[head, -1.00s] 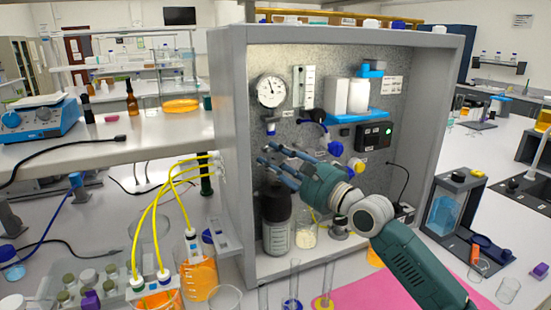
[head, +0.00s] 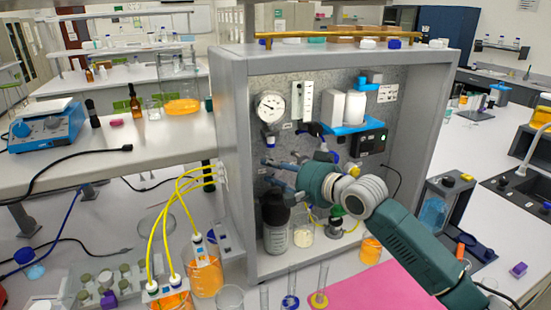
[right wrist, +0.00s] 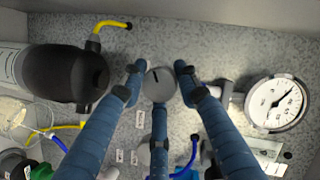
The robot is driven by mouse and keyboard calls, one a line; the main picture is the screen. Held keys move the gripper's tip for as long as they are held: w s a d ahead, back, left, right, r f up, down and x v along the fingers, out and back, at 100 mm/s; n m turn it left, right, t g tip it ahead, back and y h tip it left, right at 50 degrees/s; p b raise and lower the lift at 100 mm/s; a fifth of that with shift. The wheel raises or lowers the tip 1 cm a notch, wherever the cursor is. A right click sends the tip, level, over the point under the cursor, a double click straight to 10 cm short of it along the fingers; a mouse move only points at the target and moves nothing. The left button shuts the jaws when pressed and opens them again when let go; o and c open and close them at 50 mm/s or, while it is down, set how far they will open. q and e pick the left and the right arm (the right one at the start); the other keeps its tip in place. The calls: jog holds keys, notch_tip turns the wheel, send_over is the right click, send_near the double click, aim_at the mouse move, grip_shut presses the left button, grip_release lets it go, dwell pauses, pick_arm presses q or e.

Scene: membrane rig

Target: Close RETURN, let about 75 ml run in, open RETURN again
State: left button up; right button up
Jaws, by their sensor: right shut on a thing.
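My right gripper (head: 270,173) reaches into the grey rig cabinet (head: 232,150), at its back panel below the gauge. In the right wrist view its blue fingers (right wrist: 160,78) are shut around a round grey knob (right wrist: 160,88) with a dark mark line. The labels by it are too small to read, so I cannot tell whether it is RETURN. The dial gauge (head: 270,106) hangs above; it also shows in the right wrist view (right wrist: 276,103). A dark-capped bottle (head: 275,220) stands below the gripper. My left gripper is out of view.
A beaker with pale powder (head: 303,235) stands beside the bottle. Beakers of orange liquid (head: 206,277) with yellow tubes stand left of the cabinet. Measuring cylinders (head: 320,285) stand in front, by a pink mat (head: 375,292). A blue shelf (head: 352,127) with white containers is above the arm.

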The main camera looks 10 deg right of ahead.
jog(key=n+h+p, duration=0.1)
jog(key=n+p, duration=0.1)
jog(key=p, duration=0.1)
jog(key=shift+a+r+n+g+h, duration=0.2)
jog(key=shift+n+g+h, duration=0.1)
jog(key=shift+n+h, duration=0.1)
jog(key=shift+f+n+h+p, duration=0.2)
jog(key=shift+n+h+p, duration=0.3)
jog(key=shift+n+p, duration=0.45)
jog(key=n+h, duration=0.2)
jog(key=n, duration=0.1)
jog(key=shift+s+f+n+h, duration=0.1)
jog(key=shift+f+n+h, duration=0.15)
jog(key=shift+f+h, duration=0.1)
jog(key=shift+f+n+h, duration=0.1)
jog(key=shift+n+h, duration=0.15)
jog(key=shift+n, duration=0.15)
jog(key=shift+d+f, duration=0.1)
jog(key=shift+f, duration=0.05)
jog(key=o, duration=1.2)
jog(key=shift+s, duration=0.1)
jog(key=shift+c, duration=0.2)
jog(key=shift+r, duration=0.35)
